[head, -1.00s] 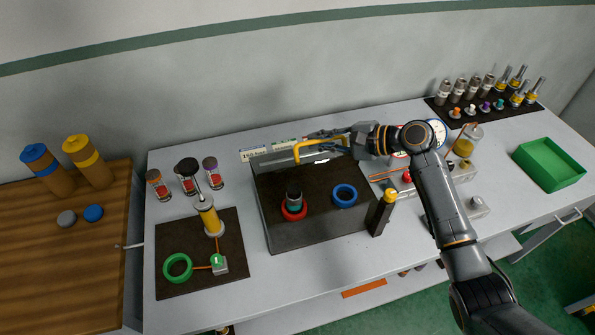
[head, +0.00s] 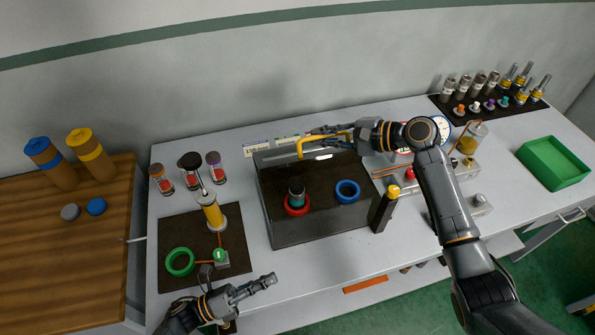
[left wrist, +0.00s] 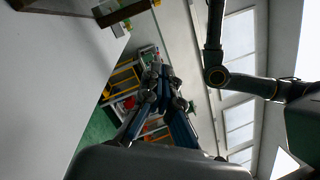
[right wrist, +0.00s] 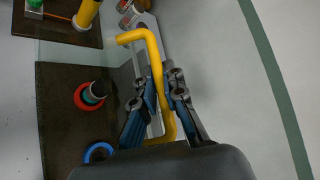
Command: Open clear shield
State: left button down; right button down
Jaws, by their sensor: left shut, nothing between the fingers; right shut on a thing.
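The clear shield is hard to make out. Its pale edge (head: 275,152) shows along the back of the dark station, and a grey strip (right wrist: 128,78) shows in the right wrist view. Its yellow bent handle (head: 302,147) stands at the back of the station; it also shows in the right wrist view (right wrist: 152,50). My right gripper (head: 325,132) is shut on the handle, with its fingers on either side of the bar (right wrist: 166,92). My left gripper (head: 268,281) is shut and empty at the table's front edge, left of the station, fingers pointing right.
The dark station holds a red ring (head: 296,210) around a dark post and a blue ring (head: 347,191). A black post with yellow top (head: 383,212) stands at its right. A yellow cylinder (head: 211,214) and green ring (head: 180,262) are on the left mat. A green bin (head: 553,163) is far right.

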pick_arm(q)
jog(key=w+a+r+m, duration=0.1)
jog(key=w+r+m, duration=0.2)
jog(key=w+r, duration=0.9)
pick_arm(e)
jog(key=shift+r, duration=0.1)
pick_arm(q)
jog(key=w+d+r, duration=0.5)
jog(key=w+d, duration=0.2)
jog(key=d, duration=0.1)
jog(key=shift+r+t, duration=0.3)
jog(key=shift+r, duration=0.1)
